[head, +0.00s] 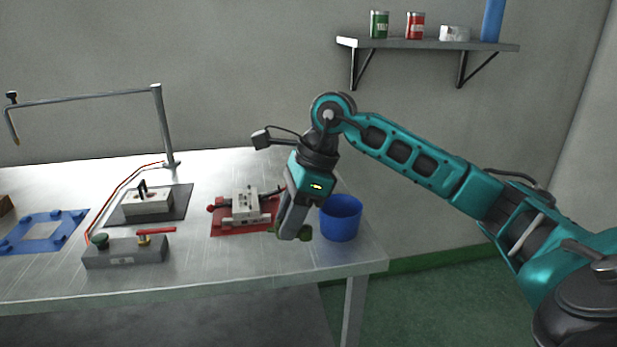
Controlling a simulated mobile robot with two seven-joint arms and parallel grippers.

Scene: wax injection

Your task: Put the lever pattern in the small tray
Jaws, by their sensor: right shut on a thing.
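My right gripper (292,232) points down over the front right part of the table, between the red plate and the blue cup. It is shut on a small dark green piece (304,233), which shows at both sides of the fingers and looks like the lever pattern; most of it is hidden. I cannot tell whether the piece touches the table. A flat blue square piece with raised corners (70,218) lies at the far left of the table; I cannot tell whether it is the small tray. My left gripper is not in view.
A blue cup (341,220) stands close right of my right gripper. A grey mould (245,207) sits on a red plate (232,230) to its left. A control box (125,254), a mould on a dark mat (178,205) and a bent metal post (164,125) stand further left.

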